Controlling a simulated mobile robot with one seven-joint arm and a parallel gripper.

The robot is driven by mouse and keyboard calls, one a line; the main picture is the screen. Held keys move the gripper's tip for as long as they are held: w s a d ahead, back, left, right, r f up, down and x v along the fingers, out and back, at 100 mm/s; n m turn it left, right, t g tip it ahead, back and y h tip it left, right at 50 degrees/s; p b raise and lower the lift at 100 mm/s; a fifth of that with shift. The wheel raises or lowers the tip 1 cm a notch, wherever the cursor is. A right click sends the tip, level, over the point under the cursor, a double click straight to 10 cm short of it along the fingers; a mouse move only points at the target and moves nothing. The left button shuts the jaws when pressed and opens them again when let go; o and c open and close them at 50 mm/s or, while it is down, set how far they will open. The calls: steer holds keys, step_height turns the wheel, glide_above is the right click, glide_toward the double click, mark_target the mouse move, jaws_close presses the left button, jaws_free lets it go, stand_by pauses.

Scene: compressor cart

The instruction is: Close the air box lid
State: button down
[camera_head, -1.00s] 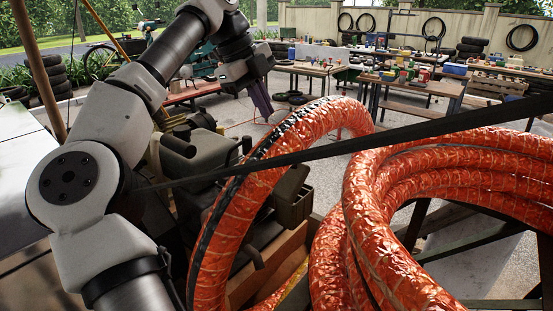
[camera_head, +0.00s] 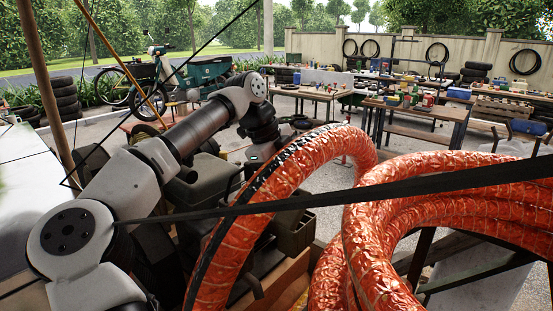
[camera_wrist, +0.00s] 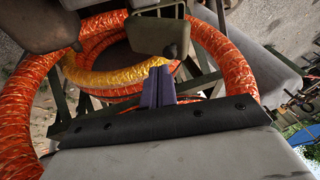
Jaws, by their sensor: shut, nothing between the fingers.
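My gripper (camera_wrist: 159,72) shows in the wrist view as two purple fingers pressed together, shut and empty. Just beyond the fingertips is an olive-green boxy part (camera_wrist: 157,35), which looks like the air box or its lid. I cannot tell whether the fingers touch it. In the head view an olive box (camera_head: 294,226) sits behind the orange hose, low in the middle. How far its lid stands open is not clear. My fingers are hidden behind the hose in the head view.
A thick orange hose (camera_head: 245,215) arches close in front of my arm, with more coils (camera_head: 450,190) at the right. A black strap (camera_head: 420,186) crosses the view. Workbenches (camera_head: 425,112) stand far behind on open paved ground.

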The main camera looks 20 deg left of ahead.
steer(key=shift+w+d+f, duration=0.15)
steer(key=shift+w+f, duration=0.45)
steer(key=shift+w+d+p, duration=0.2)
steer(key=shift+w+p, duration=0.2)
steer(key=shift+p, duration=0.05)
steer(key=shift+w+d+f, duration=0.1)
steer(key=shift+w, duration=0.15)
steer(key=shift+w+d+f+p, duration=0.15)
steer(key=shift+w+d+p, duration=0.15)
steer(key=shift+w+p, duration=0.35)
steer(key=w+f, duration=0.1)
steer(key=w+d+p, duration=0.1)
steer(key=shift+w+f, duration=0.35)
steer(key=shift+w+d+f+p, duration=0.2)
steer(key=shift+w+f+p, duration=0.1)
steer(key=shift+w+f, duration=0.3)
steer(key=shift+w+d+f+p, duration=0.2)
steer(key=shift+w+f+p, duration=0.1)
steer(key=shift+w+f, duration=0.25)
steer(key=shift+s, duration=0.1)
